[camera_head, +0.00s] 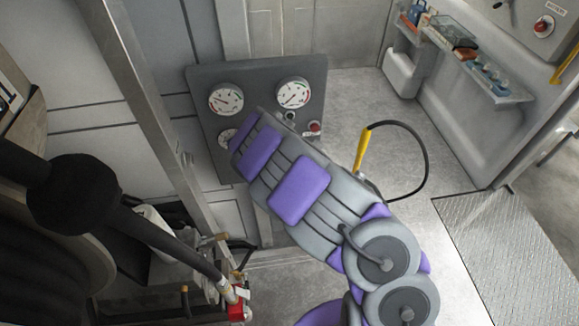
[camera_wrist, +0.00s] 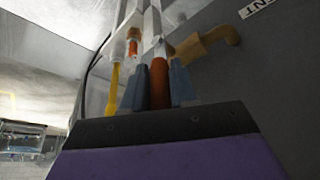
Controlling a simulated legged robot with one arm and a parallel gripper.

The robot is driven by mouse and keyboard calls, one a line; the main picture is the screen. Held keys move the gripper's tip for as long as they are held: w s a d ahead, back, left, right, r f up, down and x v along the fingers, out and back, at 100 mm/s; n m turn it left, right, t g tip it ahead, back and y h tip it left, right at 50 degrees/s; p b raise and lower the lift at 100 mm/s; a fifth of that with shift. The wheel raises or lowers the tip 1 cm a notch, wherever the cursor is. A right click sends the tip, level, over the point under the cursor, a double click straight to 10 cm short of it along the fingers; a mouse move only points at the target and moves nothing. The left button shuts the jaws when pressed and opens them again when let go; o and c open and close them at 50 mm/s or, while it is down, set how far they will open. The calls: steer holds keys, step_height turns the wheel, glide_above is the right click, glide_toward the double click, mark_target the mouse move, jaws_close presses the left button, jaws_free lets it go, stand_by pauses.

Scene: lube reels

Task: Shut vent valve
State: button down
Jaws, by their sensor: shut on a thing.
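In the wrist view my gripper (camera_wrist: 157,66) has its two blue-grey fingers on either side of an orange-brown cylinder (camera_wrist: 158,85), shut on it. The cylinder stands below pale metal fittings (camera_wrist: 150,25). A tan, bent lever-like part (camera_wrist: 205,43) lies just right of the fingers, below a white label (camera_wrist: 254,8) whose visible letters read "ENT". I cannot tell whether the cylinder and the tan part belong to the same valve. In the head view my arm covers part of the grey gauge panel (camera_head: 205,85), and my gripper and the vent valve are hidden behind it.
Round gauges (camera_head: 226,98) and a red knob (camera_head: 314,127) are on the panel. A yellow handle (camera_head: 362,150) with a looping black hose (camera_head: 427,165) is right of my arm. A dark hose reel (camera_head: 45,255) fills the lower left. Floor at right is open.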

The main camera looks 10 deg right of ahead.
steer(key=shift+s+f, duration=0.2)
steer(key=c, duration=1.3)
jaws_free()
steer(key=o, duration=0.3)
steer(key=shift+a+r, duration=0.2)
steer(key=shift+w, duration=0.15)
steer(key=shift+r, duration=0.35)
steer(key=p+v, duration=0.1)
steer(key=v, duration=1.5)
steer(key=shift+a+r+p, duration=0.25)
steer(key=shift+p, duration=0.05)
